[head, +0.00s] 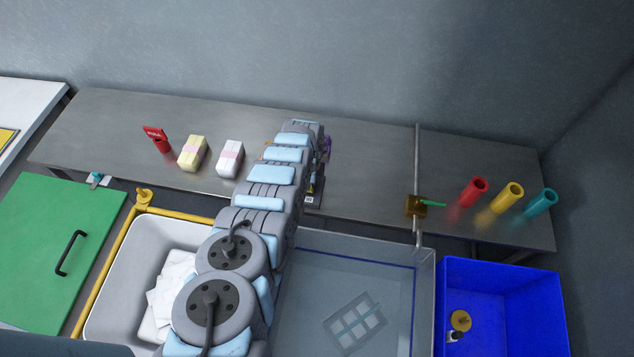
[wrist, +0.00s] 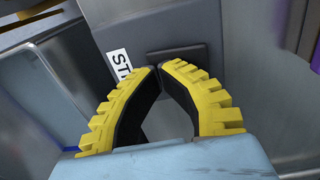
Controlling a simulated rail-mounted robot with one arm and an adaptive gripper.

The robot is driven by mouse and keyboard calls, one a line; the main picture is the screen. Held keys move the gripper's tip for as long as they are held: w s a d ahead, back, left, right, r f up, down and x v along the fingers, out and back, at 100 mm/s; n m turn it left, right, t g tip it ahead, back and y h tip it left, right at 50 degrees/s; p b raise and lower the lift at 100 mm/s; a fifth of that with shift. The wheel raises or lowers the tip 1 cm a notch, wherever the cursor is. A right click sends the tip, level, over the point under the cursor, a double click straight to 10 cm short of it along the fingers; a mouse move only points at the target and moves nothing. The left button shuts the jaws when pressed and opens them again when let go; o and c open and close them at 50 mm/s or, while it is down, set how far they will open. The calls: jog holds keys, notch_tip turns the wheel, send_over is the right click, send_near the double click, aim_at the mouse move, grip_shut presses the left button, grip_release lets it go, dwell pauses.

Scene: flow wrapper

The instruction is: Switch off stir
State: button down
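In the wrist view, a dark grey box (wrist: 150,33) carries a white label (wrist: 120,66) with black letters "ST"; the rest of the label is hidden by my finger. Beside the label is a dark rectangular switch (wrist: 180,54); I cannot tell its on or off position. My gripper (wrist: 160,68) has yellow ridged fingers whose tips meet, with nothing seen between them. The tips lie at the switch's near edge; whether they touch it I cannot tell. In the head view my arm hides the gripper and most of a dark device (head: 315,188) on the bench.
The steel bench (head: 380,165) holds a red dispenser (head: 160,141), a yellow pack (head: 192,153) and a white pack (head: 230,158) left of my arm. A vertical pole (head: 417,160) and several coloured tubes stand right. A clear tank (head: 400,300) and blue bin (head: 500,290) are in front.

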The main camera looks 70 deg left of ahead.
jog(key=shift+w+a+f+b, duration=0.1)
jog(key=shift+a+b, duration=0.05)
jog(key=shift+b, duration=0.25)
jog(key=shift+w+a+r+b, duration=0.25)
jog(key=shift+a+r+b, duration=0.05)
jog(key=shift+a+b, duration=0.2)
jog(key=shift+d+r, duration=0.1)
jog(key=shift+r, duration=0.05)
notch_tip(320, 180, up, 5)
jog(key=p, duration=0.5)
jog(key=shift+b, duration=0.35)
notch_tip(320, 180, up, 9)
jog(key=shift+b, duration=0.35)
dwell(0.7)
